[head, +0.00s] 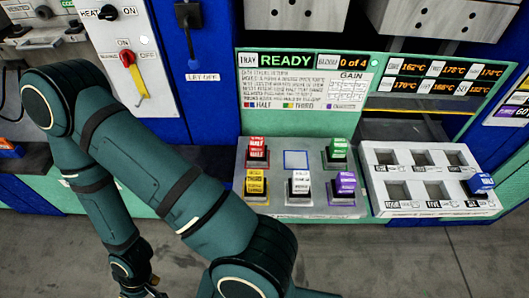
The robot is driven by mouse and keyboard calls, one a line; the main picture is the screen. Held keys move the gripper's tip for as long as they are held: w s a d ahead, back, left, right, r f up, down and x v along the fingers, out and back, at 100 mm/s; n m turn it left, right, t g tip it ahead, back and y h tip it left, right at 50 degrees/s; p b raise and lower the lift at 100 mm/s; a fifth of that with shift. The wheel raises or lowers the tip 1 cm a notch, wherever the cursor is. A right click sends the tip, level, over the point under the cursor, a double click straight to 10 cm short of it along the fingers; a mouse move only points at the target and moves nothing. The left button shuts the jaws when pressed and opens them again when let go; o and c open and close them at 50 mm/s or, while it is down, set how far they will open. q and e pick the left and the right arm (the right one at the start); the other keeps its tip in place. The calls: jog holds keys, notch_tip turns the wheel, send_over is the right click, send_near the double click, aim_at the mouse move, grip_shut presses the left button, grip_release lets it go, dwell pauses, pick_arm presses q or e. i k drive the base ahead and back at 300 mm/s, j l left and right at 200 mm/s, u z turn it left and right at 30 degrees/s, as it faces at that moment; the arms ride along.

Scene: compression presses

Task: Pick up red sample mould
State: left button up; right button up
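The red sample mould (257,151) is a small block with a white label band that seems to read HALF. It stands at the back left of the grey sample tray (285,208). My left arm crosses the left half of the head view and folds back down. Its gripper (150,291) is at the bottom edge, partly cut off, well below and left of the red mould and not touching it. Its fingers are too dark and cropped to tell open from shut. My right gripper is not in view.
Yellow (257,184), white (299,184), purple (344,184) and green (338,149) moulds share the tray; a blue outline (296,160) is empty. A white press block (430,205) with several square cavities and a blue mould (480,183) stands at right. A READY panel (300,85) rises behind.

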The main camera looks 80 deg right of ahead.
aim_at(257, 154)
jog(key=i+z, duration=0.1)
jog(key=z, duration=0.35)
jog(key=i+j+z, duration=0.1)
jog(key=z, duration=0.35)
jog(key=j+z, duration=0.1)
jog(key=z, duration=0.35)
jog(key=i, duration=0.05)
